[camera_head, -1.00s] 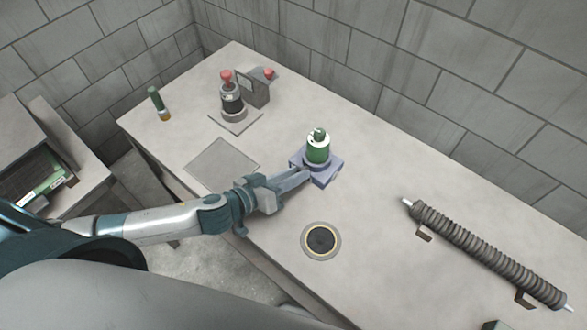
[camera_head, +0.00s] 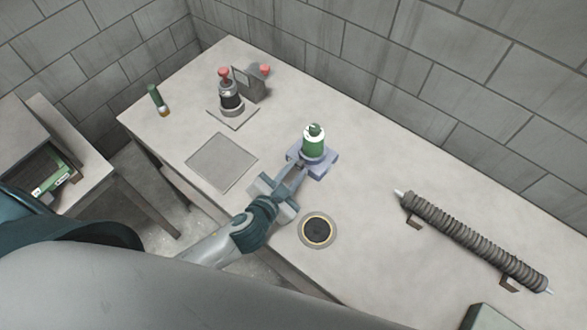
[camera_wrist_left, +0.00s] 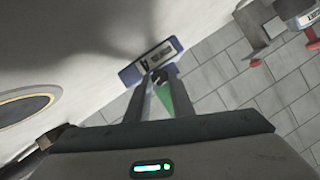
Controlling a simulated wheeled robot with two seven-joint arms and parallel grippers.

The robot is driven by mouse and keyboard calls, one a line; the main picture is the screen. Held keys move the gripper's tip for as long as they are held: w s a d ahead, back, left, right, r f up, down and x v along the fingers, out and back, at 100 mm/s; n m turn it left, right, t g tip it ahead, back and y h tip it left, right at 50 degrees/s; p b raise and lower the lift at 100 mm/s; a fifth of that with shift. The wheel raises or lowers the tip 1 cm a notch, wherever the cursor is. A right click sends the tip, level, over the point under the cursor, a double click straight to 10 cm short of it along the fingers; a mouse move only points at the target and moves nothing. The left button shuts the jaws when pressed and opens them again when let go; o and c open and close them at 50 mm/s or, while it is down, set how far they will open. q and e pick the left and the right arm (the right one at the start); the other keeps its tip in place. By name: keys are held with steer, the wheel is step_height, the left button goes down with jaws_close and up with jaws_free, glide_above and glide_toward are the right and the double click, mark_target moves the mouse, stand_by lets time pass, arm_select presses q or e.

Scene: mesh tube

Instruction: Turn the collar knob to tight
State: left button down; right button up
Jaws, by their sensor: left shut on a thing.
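A green cylinder with a white top (camera_head: 313,143) stands upright in a purple-blue collar (camera_head: 325,164) near the middle of the table. My left gripper (camera_head: 297,172) reaches the collar's near side from below left. In the left wrist view its two fingers (camera_wrist_left: 158,84) close together at the purple-blue part (camera_wrist_left: 150,62), which carries a dark label. I take the gripped part to be the collar's knob; the fingers mostly hide it. Green shows between the fingers. My right gripper is out of view.
A round dark port with a yellow ring (camera_head: 317,230) lies close to my left wrist. A ribbed tube (camera_head: 475,240) rests on brackets at right. A red-topped device (camera_head: 230,95), a flat grey plate (camera_head: 221,161) and a small green cylinder (camera_head: 157,99) are at left.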

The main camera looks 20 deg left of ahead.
arm_select(q)
steer(key=shift+d+f+m+t+y+b, duration=0.2)
steer(key=shift+m+t+y+b, duration=0.15)
steer(key=shift+m+b, duration=0.35)
steer(key=shift+m+y, duration=0.45)
steer(key=shift+m, duration=0.25)
steer(key=shift+r+t, duration=0.1)
steer(key=shift+t, duration=0.15)
steer(key=c, duration=1.5)
jaws_free()
steer(key=shift+c, duration=0.2)
steer(key=shift+s, duration=0.1)
